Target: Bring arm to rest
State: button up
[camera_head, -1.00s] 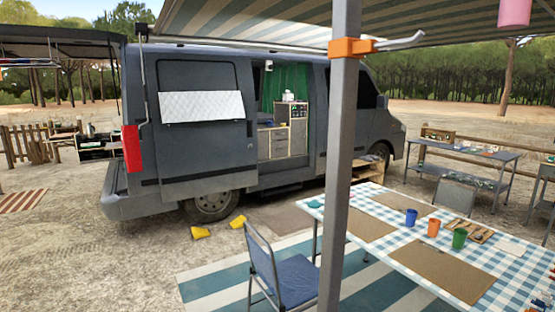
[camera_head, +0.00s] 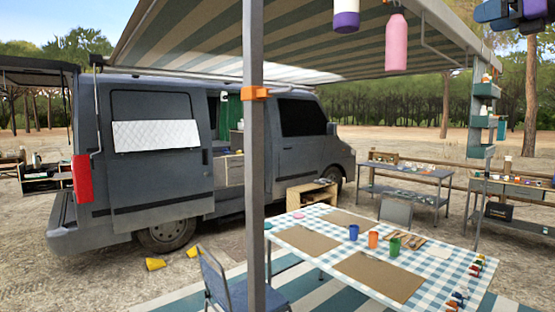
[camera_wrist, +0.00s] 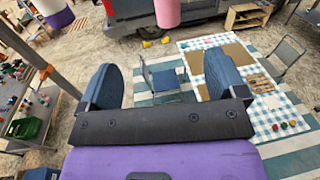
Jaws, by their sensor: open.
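My gripper (camera_wrist: 162,78) is open and empty in the wrist view. Its two blue-padded fingers stand wide apart on a black bar, with a purple body behind. Between the fingers show only the ground, a chair and the mat, well beyond them. Blue and black parts that look like my gripper (camera_head: 513,14) also show at the top right corner of the head view, cut off by the edge. They are raised high, to the right of the hanging pink bottle (camera_head: 396,42), and appear to touch nothing.
A grey awning post (camera_head: 255,190) stands close in front. A white-and-purple bottle (camera_head: 346,15) hangs beside the pink one. The checked table (camera_head: 330,262) with cups, a blue chair (camera_head: 228,284) and the grey van (camera_head: 155,178) lie beyond. A shelf post (camera_head: 480,150) stands right.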

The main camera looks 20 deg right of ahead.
jog(key=a+f+n+g, duration=0.8)
jog(key=a+f+n, duration=0.6)
jog(key=a+f, duration=0.75)
jog(key=s+a+f+n+g+h, duration=0.2)
jog(key=s+a+f+n, duration=0.2)
jog(key=f+n, duration=0.5)
jog(key=s+a+f+n+g+h, duration=0.1)
jog(key=s+a+f+n+h, duration=0.1)
jog(key=s+a+f+n, duration=0.3)
jog(key=s+f+n, duration=0.3)
jog(key=f+n, duration=0.1)
jog(key=f, duration=0.1)
jog(key=shift+a+f+n+g, duration=0.15)
jog(key=shift+f+n+g, duration=0.15)
jog(key=shift+f+g, duration=0.1)
